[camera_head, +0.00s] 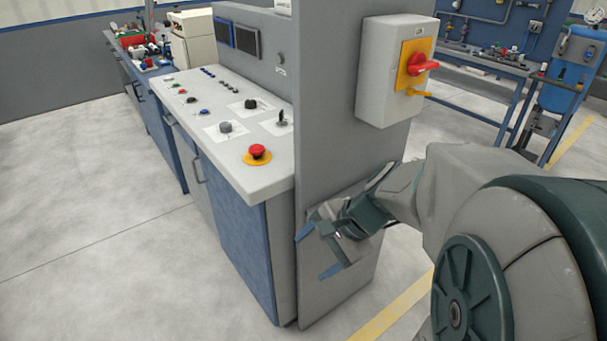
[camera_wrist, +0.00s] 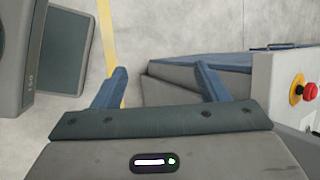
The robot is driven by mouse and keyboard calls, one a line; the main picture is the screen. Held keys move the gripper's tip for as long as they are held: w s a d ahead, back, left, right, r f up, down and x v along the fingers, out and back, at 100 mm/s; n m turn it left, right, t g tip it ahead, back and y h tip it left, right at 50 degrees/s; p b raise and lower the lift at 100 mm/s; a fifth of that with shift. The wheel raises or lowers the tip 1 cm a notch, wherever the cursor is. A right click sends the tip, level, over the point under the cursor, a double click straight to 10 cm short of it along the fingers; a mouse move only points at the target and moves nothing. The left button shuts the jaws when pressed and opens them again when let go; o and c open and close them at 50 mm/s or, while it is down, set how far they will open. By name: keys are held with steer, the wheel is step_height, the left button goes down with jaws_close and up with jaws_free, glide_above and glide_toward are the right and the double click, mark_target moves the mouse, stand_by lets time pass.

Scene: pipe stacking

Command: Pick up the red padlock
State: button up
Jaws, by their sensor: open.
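I cannot make out a red padlock for certain in either view. A red handle-like part (camera_head: 422,65) sticks out from an orange plate on a light grey wall box (camera_head: 386,75) in the head view; it looks like a rotary switch, and I cannot tell whether a padlock is part of it. My gripper (camera_head: 318,250) is open and empty, low in front of the grey end panel and well below that box. Its two blue fingers stand apart in the wrist view (camera_wrist: 161,82), with nothing between them but cabinet edge and floor beyond.
A control desk (camera_head: 235,185) with knobs and a red emergency button (camera_head: 257,152) stands left of my gripper. A tall grey panel (camera_head: 330,110) rises behind it. A bench with small red items (camera_head: 133,40) is far left. Open floor (camera_head: 100,260) lies at left.

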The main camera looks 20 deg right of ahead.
steer(key=w+d+f+m+t+h+b, duration=0.1)
steer(key=w+d+f+m+t+b, duration=0.3)
steer(key=d+m, duration=0.55)
steer(key=w+d+f+m+t+b, duration=0.35)
steer(key=w+d+m+t, duration=0.2)
steer(key=d+m, duration=0.4)
steer(key=x, duration=0.6)
steer(key=b+x, duration=0.1)
steer(key=x, duration=0.6)
steer(key=shift+w+d+f, duration=0.1)
steer(key=shift+w+f, duration=0.15)
steer(key=shift+f, duration=0.1)
steer(key=c, duration=1.1)
